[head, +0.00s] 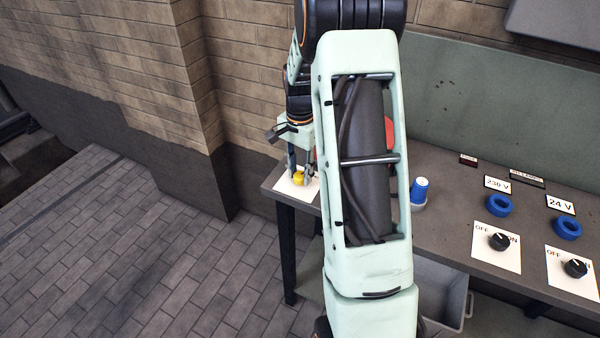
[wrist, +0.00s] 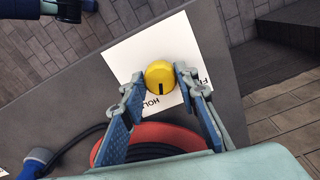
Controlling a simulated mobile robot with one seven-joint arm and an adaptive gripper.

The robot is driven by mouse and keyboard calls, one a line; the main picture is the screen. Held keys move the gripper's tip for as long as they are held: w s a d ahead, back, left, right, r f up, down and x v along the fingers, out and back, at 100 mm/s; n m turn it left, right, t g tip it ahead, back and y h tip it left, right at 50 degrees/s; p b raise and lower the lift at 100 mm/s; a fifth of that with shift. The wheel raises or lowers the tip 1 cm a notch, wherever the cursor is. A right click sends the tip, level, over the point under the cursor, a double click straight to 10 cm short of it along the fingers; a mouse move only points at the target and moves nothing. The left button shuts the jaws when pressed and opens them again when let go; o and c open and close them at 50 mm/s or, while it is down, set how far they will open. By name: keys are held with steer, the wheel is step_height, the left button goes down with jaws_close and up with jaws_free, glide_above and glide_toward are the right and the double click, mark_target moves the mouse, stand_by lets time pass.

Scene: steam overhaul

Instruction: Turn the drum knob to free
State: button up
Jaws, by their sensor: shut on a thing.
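The drum knob (wrist: 160,75) is a yellow round knob with a black mark. It stands on a white card (wrist: 119,56), where "HOLD" and part of a word starting with "F" can be read in the wrist view. The black mark points toward "HOLD". My gripper (wrist: 158,82) has its two fingers on either side of the knob, shut on it. In the head view the yellow knob (head: 298,178) shows at the left end of the bench under my gripper (head: 300,172). My arm hides part of the bench behind it.
A red ring-shaped drum (wrist: 170,136) with dark cable lies close to the card. A blue plug (head: 420,192) stands on the bench (head: 455,215). Two black knobs (head: 499,241) (head: 576,268) on OFF/ON cards and two blue rings (head: 499,205) (head: 567,228) are at right.

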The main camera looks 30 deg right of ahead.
mark_target(301, 175)
steer(key=n, duration=0.6)
steer(key=shift+b, duration=0.4)
steer(key=n, duration=0.7)
steer(key=shift+d, duration=0.1)
steer(key=o, duration=1.1)
steer(key=shift+o, duration=0.2)
steer(key=shift+r, duration=0.15)
step_height(301, 175, up, 12)
